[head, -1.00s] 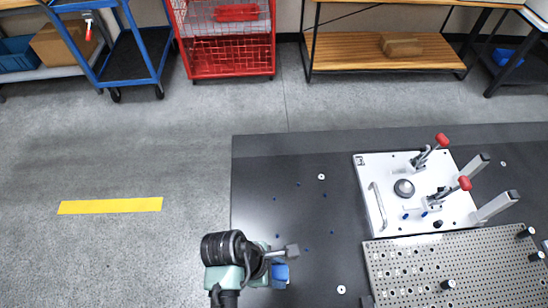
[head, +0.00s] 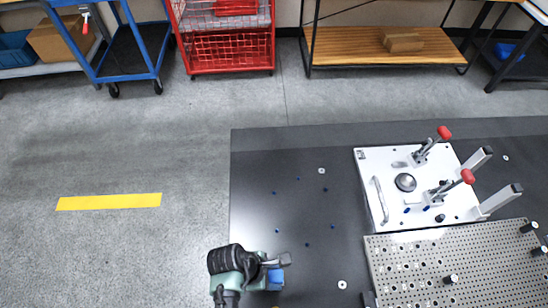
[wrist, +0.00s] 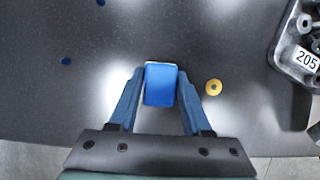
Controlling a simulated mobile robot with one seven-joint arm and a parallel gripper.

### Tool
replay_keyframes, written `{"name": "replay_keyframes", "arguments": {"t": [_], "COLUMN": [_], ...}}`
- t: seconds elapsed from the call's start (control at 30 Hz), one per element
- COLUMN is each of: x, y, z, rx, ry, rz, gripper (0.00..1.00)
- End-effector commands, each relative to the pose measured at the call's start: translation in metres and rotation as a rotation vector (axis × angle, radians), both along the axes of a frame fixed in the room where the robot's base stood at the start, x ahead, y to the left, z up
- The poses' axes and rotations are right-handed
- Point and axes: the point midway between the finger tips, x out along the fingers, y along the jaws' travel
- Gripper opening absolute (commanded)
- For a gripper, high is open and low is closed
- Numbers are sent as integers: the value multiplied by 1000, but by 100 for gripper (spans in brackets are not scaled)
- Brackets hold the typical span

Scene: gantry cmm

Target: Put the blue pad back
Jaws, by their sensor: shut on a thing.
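The blue pad (wrist: 160,84) is a small blue block with a pale far edge, in the middle of the wrist view. My gripper (wrist: 159,88) is shut on it, with one dark blue finger along each side. In the head view the pad shows as a small blue patch (head: 276,279) at my gripper (head: 278,267), near the left edge of the dark table (head: 290,165). The pad's underside is hidden, and I cannot tell whether it touches the table.
A brass-coloured disc (wrist: 213,87) lies right of the pad. A grey tray labelled 205 (wrist: 284,52) holds dark parts at the right. A white fixture plate (head: 368,165) with red-handled clamps and a perforated plate (head: 415,262) stand right. The table's middle-left is mostly clear.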

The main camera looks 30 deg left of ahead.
Motion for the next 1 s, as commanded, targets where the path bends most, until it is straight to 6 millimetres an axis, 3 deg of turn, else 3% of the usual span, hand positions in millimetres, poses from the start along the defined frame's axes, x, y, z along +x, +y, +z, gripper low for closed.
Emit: {"name": "replay_keyframes", "arguments": {"t": [0.17, 0.2, 0.33, 0.77, 1.0], "x": [0, 0, 0, 0, -5], "y": [0, 0, 0, 0, 9], "z": [-4, -4, -3, -2, 28], "rx": [-1, -1, -1, 0, 2], "ry": [1, 1, 1, 0, -2], "rz": [0, 0, 0, 0, 1], "gripper": [0, 54, 78, 79, 79]}}
